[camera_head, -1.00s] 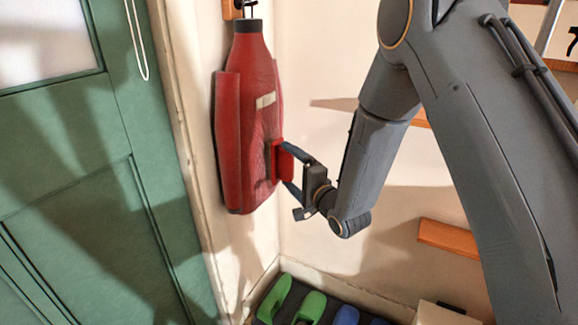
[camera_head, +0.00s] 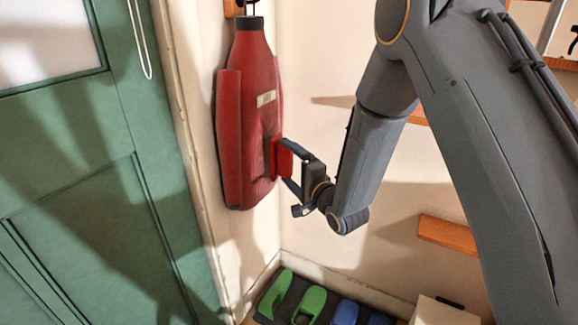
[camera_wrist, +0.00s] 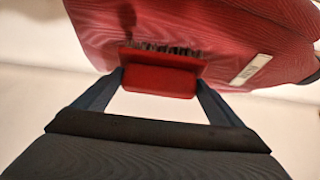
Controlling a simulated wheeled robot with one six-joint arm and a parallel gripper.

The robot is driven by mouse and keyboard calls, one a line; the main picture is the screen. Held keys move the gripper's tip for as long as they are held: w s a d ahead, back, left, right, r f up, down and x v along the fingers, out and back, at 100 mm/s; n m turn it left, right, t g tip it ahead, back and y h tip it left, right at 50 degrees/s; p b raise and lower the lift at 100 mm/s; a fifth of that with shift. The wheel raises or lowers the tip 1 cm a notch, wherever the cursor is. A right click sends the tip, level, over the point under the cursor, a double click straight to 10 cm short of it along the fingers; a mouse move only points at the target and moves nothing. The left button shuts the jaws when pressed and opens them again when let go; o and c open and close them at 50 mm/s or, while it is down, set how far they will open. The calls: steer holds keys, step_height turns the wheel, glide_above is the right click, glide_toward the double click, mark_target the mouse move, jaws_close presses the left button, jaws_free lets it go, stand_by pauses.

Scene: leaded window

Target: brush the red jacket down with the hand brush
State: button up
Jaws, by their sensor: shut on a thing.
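The red jacket (camera_head: 240,140) hangs from a wooden hook piece on the wall beside the green door. It has a dark collar and a pale strip on its front. My gripper (camera_head: 284,163) is shut on the hand brush (camera_head: 283,157), a red block at the jacket's lower right side. In the wrist view the brush (camera_wrist: 160,80) sits between both fingers, its dark bristles facing the jacket (camera_wrist: 200,28). The bristles look to be at the cloth, but I cannot tell how firmly they touch. The pale strip shows right of the brush.
The green door (camera_head: 90,180) stands left. Green slippers (camera_head: 310,304) and blue slippers (camera_head: 345,313) rest on a dark mat below. A wooden shelf (camera_head: 448,235) and a pale box (camera_head: 440,312) are at the right. A white cord (camera_head: 140,45) hangs by the door.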

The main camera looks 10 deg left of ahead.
mark_target(284, 173)
steer(key=shift+s+a+r+p, duration=0.15)
steer(key=shift+r+p, duration=0.35)
steer(key=shift+r, duration=0.3)
steer(key=shift+s+a+r+p, duration=0.1)
steer(key=shift+s+r+p, duration=0.05)
steer(key=shift+r+p, duration=0.55)
steer(key=shift+s+a+r+p, duration=0.15)
steer(key=shift+r+p, duration=0.2)
steer(key=shift+r, duration=0.55)
steer(key=shift+d+f+b, duration=0.15)
steer(key=shift+f+b, duration=0.5)
steer(key=shift+f, duration=0.5)
steer(key=shift+d+f+b, duration=0.1)
steer(key=shift+f+b, duration=0.5)
steer(key=shift+f, duration=0.55)
steer(key=shift+a+f+b, duration=0.1)
steer(key=shift+f+b, duration=1)
steer(key=shift+f, duration=0.8)
steer(key=shift+o, duration=0.2)
steer(key=shift+a+r+p, duration=0.15)
steer(key=shift+r+p, duration=2.6)
steer(key=shift+r, duration=1.45)
steer(key=shift+f+b, duration=1.3)
steer(key=shift+f, duration=1.05)
steer(key=shift+f+b, duration=1.1)
steer(key=shift+f, duration=0.75)
